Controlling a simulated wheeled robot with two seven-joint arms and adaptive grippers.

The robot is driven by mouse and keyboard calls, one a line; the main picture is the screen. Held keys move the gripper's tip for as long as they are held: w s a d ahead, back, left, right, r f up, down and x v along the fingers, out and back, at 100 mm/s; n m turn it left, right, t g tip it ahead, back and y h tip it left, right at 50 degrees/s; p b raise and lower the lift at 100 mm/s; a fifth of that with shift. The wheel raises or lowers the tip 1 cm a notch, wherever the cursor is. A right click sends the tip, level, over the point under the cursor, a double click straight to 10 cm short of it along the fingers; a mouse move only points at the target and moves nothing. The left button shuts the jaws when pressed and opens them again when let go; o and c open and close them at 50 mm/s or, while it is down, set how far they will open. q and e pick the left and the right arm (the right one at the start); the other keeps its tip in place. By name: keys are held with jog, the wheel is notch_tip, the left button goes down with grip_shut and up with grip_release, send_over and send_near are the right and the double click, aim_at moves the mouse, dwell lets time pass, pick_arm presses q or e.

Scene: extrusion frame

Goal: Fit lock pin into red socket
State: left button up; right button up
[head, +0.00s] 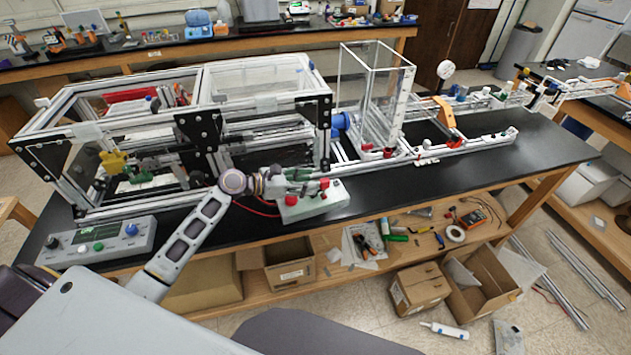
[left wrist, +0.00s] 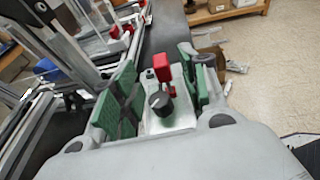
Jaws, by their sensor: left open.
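My left gripper (head: 306,182) is open above a small grey control box (head: 316,206) at the front of the black bench. In the left wrist view, the green-padded fingers of my left gripper (left wrist: 160,68) stand apart on either side of a black knob (left wrist: 161,103) and a red part (left wrist: 158,68) on the box. Nothing is visibly held. Small red parts (head: 388,152) sit at the foot of the clear upright box. I cannot tell which red part is the socket, and I cannot make out the lock pin. My right gripper is not in view.
The aluminium extrusion frame (head: 332,105) stands close behind my left gripper. A clear upright box (head: 375,95) stands on rails to the right. A grey panel with knobs (head: 98,241) lies at the bench's left front. The bench's right end (head: 545,150) is clear.

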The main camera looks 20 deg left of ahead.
pick_arm(q)
jog(key=shift+v, duration=2.85)
